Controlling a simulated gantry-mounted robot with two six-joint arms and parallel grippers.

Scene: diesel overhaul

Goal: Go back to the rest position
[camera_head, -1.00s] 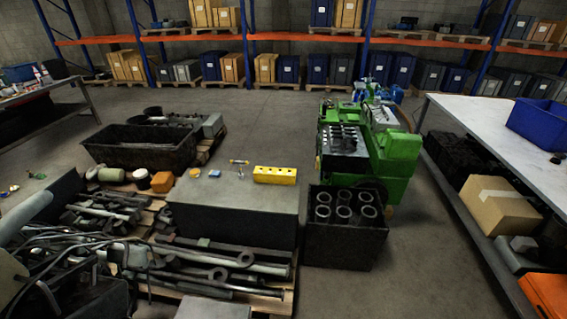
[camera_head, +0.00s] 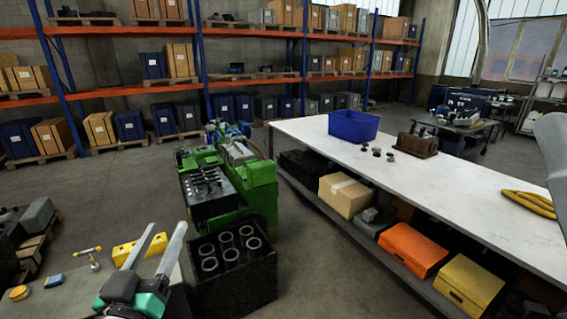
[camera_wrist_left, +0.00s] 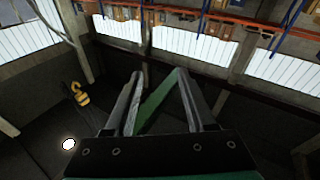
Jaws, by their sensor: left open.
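My left gripper (camera_head: 165,228) shows low in the head view, with two grey fingers pointing up and apart. It is open and nothing is between its fingers. It covers part of the bench beside the black box of rings. In the left wrist view the same gripper (camera_wrist_left: 160,75) has its fingers spread, with no object between them. My right gripper is not in view. A smooth grey shape cuts in at the right edge of the head view; I cannot tell what it is.
A green engine (camera_head: 250,190) and a black box with several rings (camera_head: 235,290) stand right of the gripper. A white table (camera_head: 430,185) holds a blue bin (camera_head: 353,126). Racks fill the back. A yellow hook (camera_wrist_left: 80,95) shows in the wrist view. Floor between is clear.

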